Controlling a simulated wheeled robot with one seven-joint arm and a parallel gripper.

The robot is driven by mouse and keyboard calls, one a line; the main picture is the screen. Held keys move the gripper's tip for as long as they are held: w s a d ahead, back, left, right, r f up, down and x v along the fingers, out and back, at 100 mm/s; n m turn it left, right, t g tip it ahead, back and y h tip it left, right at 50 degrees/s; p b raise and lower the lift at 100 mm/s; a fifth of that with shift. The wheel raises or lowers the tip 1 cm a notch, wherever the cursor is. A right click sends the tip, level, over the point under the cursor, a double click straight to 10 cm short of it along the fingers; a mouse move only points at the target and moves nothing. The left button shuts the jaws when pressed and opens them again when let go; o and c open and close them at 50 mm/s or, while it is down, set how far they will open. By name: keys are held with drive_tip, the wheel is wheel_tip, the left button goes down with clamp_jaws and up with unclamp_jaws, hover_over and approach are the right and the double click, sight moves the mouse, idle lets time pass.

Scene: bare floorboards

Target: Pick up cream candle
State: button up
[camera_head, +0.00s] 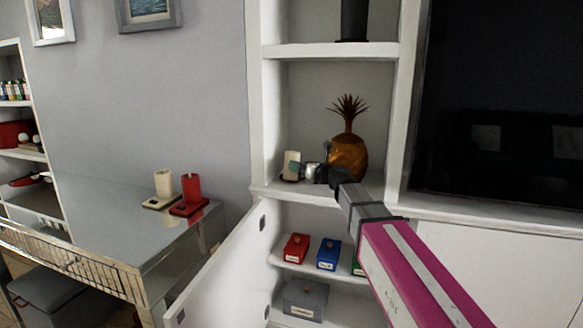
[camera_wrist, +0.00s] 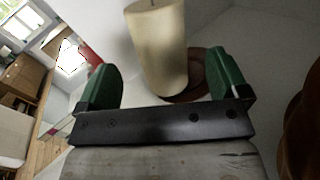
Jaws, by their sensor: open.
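The cream candle (camera_wrist: 158,45) stands on a small dark red-brown dish (camera_wrist: 207,70) in the wrist view. My gripper (camera_wrist: 164,75) is open, with one green finger to each side of the candle and no visible grip on it. In the head view, my gripper (camera_head: 324,175) is at the open middle shelf, just left of the orange pineapple-shaped vase (camera_head: 348,153).
A pale upright item (camera_head: 291,164) stands left of my gripper on the shelf (camera_head: 290,190). Below, a cabinet door (camera_head: 230,260) hangs open, with red (camera_head: 296,247) and blue (camera_head: 328,254) boxes inside.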

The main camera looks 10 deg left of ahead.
drive_tip(key=shift+x, duration=3.1)
drive_tip(key=c, duration=1.3)
drive_tip(key=shift+o, duration=0.2)
